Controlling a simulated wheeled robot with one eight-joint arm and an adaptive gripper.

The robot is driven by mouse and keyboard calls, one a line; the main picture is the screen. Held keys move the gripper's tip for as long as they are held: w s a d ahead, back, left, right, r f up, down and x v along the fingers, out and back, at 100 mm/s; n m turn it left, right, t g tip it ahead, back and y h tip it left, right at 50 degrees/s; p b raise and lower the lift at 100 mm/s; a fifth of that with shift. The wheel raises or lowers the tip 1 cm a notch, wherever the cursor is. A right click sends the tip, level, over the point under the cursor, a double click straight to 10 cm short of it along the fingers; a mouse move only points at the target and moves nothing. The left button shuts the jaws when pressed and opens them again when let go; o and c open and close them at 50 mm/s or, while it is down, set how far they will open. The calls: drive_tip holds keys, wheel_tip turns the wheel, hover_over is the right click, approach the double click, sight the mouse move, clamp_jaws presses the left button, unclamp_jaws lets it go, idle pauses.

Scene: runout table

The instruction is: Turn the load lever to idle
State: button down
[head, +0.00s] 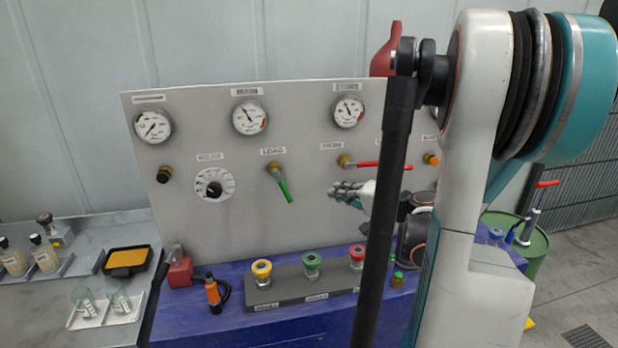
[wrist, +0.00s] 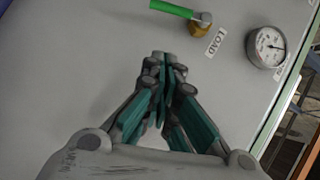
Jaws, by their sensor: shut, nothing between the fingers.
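The load lever (head: 281,184) has a green handle on a brass valve body, under a LOAD label (head: 273,150) on the grey panel. Its handle points down and slightly right in the head view. In the wrist view the green load lever (wrist: 176,10) is at the top, beyond my fingertips. My gripper (head: 340,191) is shut and empty, to the right of the lever in the head view and apart from it. In the wrist view my gripper (wrist: 163,62) has its fingertips together in front of bare panel.
A red-handled lever (head: 378,164) sits right of the load lever, partly behind my arm. A black dial (head: 214,185) is to its left, and gauges (head: 250,117) line the top of the panel. Capped couplings (head: 311,262) stand on the bench below. The panel around the load lever is clear.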

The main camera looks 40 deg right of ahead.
sight(283, 187)
drive_tip(key=shift+a+f+b+x, duration=0.2)
drive_tip(key=shift+a+b+x, duration=0.25)
drive_tip(key=shift+x, duration=1.65)
drive_tip(key=shift+a+f+b+x, duration=0.15)
drive_tip(key=shift+a+b+x, duration=0.35)
drive_tip(key=shift+x, duration=1.65)
drive_tip(key=shift+a+f+b+x, duration=0.2)
drive_tip(key=shift+a+b+x, duration=0.25)
drive_tip(key=shift+x, duration=1.65)
drive_tip(key=shift+s, duration=0.15)
